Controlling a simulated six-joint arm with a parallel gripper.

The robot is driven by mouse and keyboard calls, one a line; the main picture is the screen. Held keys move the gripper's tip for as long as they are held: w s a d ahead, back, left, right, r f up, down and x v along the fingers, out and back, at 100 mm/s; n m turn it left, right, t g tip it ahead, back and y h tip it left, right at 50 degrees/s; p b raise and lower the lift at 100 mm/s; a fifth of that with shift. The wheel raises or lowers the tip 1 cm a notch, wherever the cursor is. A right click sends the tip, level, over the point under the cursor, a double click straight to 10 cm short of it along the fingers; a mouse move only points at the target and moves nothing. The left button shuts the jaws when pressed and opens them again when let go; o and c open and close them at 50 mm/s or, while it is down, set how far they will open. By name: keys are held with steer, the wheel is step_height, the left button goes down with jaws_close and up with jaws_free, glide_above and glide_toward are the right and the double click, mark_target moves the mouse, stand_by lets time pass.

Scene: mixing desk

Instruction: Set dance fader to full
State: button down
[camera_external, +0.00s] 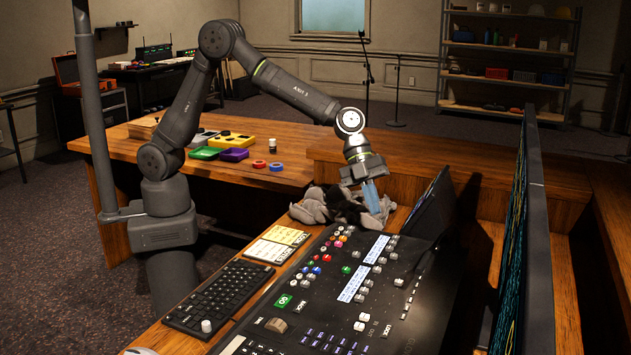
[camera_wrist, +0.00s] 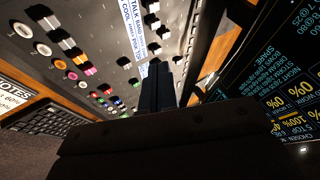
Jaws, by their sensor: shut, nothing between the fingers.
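The mixing desk (camera_external: 320,300) is a dark console with rows of coloured buttons, white fader caps and label strips. In the wrist view its panel (camera_wrist: 150,20) fills the upper part, with pale caps, round labels and a label strip (camera_wrist: 132,30). I cannot tell which cap is the dance fader; no readable label names it. My gripper (camera_external: 372,197) is over the far end of the desk, pointing down, its fingers shut and empty. In the wrist view the dark fingers (camera_wrist: 158,72) are together and hide part of the panel behind them.
A grey and black crumpled bundle (camera_external: 322,206) lies at the desk's far end, close beside my gripper. A tilted screen (camera_external: 432,200) stands to its right, and a large monitor (camera_external: 540,240) farther right. A keyboard (camera_external: 218,297) and note cards (camera_external: 276,243) lie left.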

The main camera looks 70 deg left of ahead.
steer(key=x, duration=0.9)
steer(key=shift+d+f, duration=0.1)
steer(key=c, duration=2.1)
jaws_free()
steer(key=o, duration=0.7)
steer(key=shift+o, duration=0.2)
steer(key=shift+w+d+r, duration=0.2)
steer(key=shift+r, duration=0.1)
steer(key=w+d+r+m+g+y, duration=0.1)
steer(key=w+d+r+g, duration=0.2)
steer(key=r, duration=0.4)
steer(key=g+y, duration=0.1)
steer(key=y, duration=0.2)
glide_toward(394, 254)
steer(key=x, duration=0.7)
steer(key=shift+s+d+f, duration=0.1)
steer(key=shift+d+f, duration=0.05)
steer(key=shift+f, duration=0.1)
